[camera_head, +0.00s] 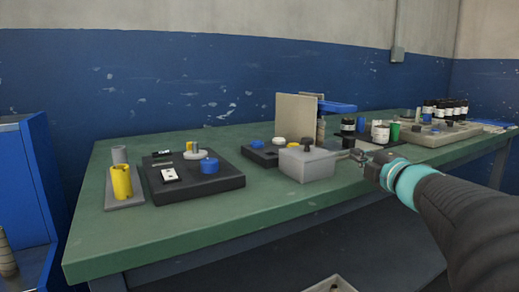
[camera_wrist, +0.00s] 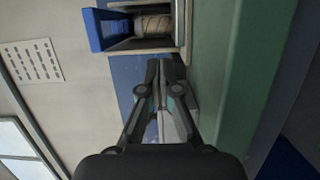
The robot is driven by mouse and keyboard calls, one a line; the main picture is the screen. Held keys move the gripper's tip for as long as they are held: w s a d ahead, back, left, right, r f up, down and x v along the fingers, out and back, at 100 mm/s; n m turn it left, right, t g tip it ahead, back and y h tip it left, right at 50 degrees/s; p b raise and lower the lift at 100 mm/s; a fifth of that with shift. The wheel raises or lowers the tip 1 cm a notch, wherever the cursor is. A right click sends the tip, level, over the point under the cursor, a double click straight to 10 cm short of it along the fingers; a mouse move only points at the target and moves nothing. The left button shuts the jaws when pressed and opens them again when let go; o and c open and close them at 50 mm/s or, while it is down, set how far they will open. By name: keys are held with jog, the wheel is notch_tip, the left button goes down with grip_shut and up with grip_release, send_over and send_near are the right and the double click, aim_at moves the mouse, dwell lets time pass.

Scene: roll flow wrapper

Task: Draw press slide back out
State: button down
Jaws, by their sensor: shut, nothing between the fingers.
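A light grey block (camera_head: 307,166) with a dark round knob (camera_head: 307,144) on top sits near the front edge of the green bench, before an upright beige plate (camera_head: 297,117). It looks like part of the press, but I cannot tell for sure which part is the slide. My gripper (camera_head: 346,154) reaches in from the right, its tips close to the block's right side. I cannot tell whether they touch it. In the wrist view my gripper (camera_wrist: 162,66) is shut with nothing between its fingers. A pale grey surface (camera_wrist: 190,112) lies partly hidden behind the right finger.
A dark base with a blue knob (camera_head: 209,166) and a grey plate with a yellow cylinder (camera_head: 121,182) stand at left. Several dark bottles (camera_head: 445,109) stand at right. A blue-edged holder with a brown roll (camera_wrist: 153,25) shows in the wrist view. The bench's front strip is clear.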

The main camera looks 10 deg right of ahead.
aim_at(345, 156)
jog(key=shift+w+f, duration=0.1)
jog(key=shift+w, duration=0.35)
jog(key=w, duration=0.5)
jog(key=w+a, duration=0.1)
jog(key=w, duration=0.2)
jog(key=shift+w+b, duration=0.35)
jog(key=shift+w+d, duration=0.3)
jog(key=shift+d, duration=0.2)
jog(key=shift+w+d, duration=0.25)
jog(key=shift+d, duration=0.25)
jog(key=shift+w+d, duration=0.3)
jog(key=shift+d, duration=0.55)
jog(key=shift+w, duration=0.1)
